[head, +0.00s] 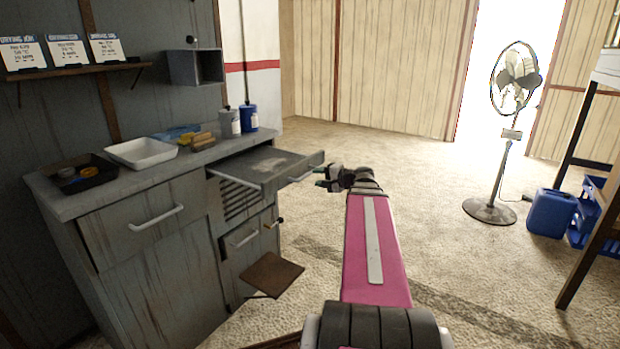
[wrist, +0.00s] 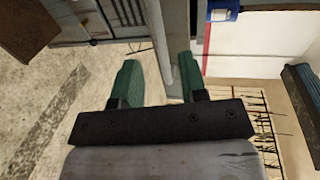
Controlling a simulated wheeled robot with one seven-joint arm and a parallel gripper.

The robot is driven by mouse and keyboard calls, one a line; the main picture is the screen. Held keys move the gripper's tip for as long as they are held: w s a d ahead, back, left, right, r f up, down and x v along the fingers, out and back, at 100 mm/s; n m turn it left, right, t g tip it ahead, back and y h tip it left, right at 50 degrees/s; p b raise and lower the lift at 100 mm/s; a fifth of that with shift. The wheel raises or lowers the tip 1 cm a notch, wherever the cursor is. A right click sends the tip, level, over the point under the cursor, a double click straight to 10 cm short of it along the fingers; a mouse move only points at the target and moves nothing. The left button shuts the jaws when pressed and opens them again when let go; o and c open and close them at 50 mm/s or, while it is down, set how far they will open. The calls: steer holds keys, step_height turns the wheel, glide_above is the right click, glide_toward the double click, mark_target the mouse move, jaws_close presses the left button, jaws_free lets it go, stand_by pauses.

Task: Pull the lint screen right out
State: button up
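The lint screen (head: 265,165) is a flat grey tray-like panel, part way out of its slot in the grey cabinet below the counter. A pale bar handle (head: 302,175) is on its front. My gripper (head: 324,179) is just in front of that handle. In the wrist view, the two green fingers of my gripper (wrist: 158,78) are spread apart. A pale grey bar, which looks like the handle (wrist: 162,42), runs between them, closer to the right finger. A gap shows on the left side of the bar. Whether the right finger touches it I cannot tell.
The counter holds a white tray (head: 141,153), a dark tray (head: 84,174) and bottles (head: 248,117). Below the screen, a brown flap (head: 272,274) sticks out from the cabinet. A fan (head: 497,180) and blue container (head: 551,212) stand at right. The floor between is clear.

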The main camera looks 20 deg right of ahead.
steer(key=shift+v, duration=2.1)
steer(key=shift+f, duration=0.1)
steer(key=s+a+f+n+g+h, duration=0.3)
steer(key=a+f+g, duration=0.1)
steer(key=a+f, duration=0.3)
steer(key=s+a+f+n+g+h, duration=0.3)
steer(key=a+f, duration=0.4)
steer(key=f, duration=0.4)
steer(key=s+a+f+n+g+h, duration=0.3)
steer(key=s+a+f+n+g, duration=0.1)
steer(key=a+f, duration=0.4)
steer(key=shift+s+f+n+g, duration=0.3)
steer(key=shift+f+n+g, duration=0.1)
steer(key=shift+f+g, duration=0.5)
